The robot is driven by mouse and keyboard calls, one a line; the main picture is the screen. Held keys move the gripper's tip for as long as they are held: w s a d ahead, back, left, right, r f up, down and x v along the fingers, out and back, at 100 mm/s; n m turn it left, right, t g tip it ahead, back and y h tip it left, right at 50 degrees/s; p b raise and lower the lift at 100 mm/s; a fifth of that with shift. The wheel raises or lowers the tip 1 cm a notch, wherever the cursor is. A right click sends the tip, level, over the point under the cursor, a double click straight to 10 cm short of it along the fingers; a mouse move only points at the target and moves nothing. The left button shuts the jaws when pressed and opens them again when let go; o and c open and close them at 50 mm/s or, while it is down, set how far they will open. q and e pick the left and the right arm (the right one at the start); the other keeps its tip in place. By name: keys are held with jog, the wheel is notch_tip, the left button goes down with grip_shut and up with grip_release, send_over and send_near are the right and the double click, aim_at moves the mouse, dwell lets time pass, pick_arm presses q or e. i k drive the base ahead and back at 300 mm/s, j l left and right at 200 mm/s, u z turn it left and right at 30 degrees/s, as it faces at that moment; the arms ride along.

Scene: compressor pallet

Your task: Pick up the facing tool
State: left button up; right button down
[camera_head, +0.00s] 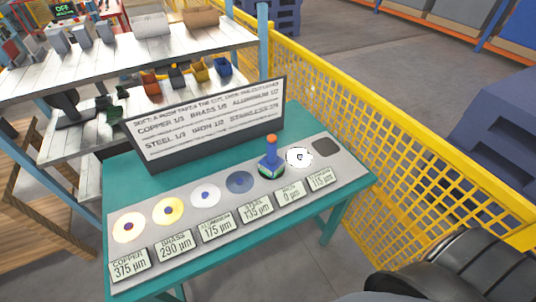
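The facing tool (271,158), a blue upright handle with an orange knob and a wider blue and green base, stands upright at the fifth position in the row of discs. Its base hides what lies under it; the label in front appears to read iron, 0 µm. The row sits on a grey panel (185,228) on a teal table. To its left are the copper disc (128,226), brass disc (168,210), aluminum disc (205,195) and steel disc (239,181). A white disc (299,156) lies to its right. Neither gripper shows clearly.
A sign board (205,122) stands behind the discs. A dark square pad (326,147) at the panel's right end is bare. A yellow mesh fence (400,140) runs close behind and right. Shelves with small coloured bins (200,70) stand behind. A dark rounded part fills the lower right.

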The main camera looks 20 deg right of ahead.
aim_at(271, 164)
jog(key=k+j, duration=0.1)
jog(key=j, duration=0.5)
jog(key=k+j, duration=0.1)
jog(key=j, duration=0.55)
jog(key=k+j, duration=0.1)
jog(key=j, duration=0.5)
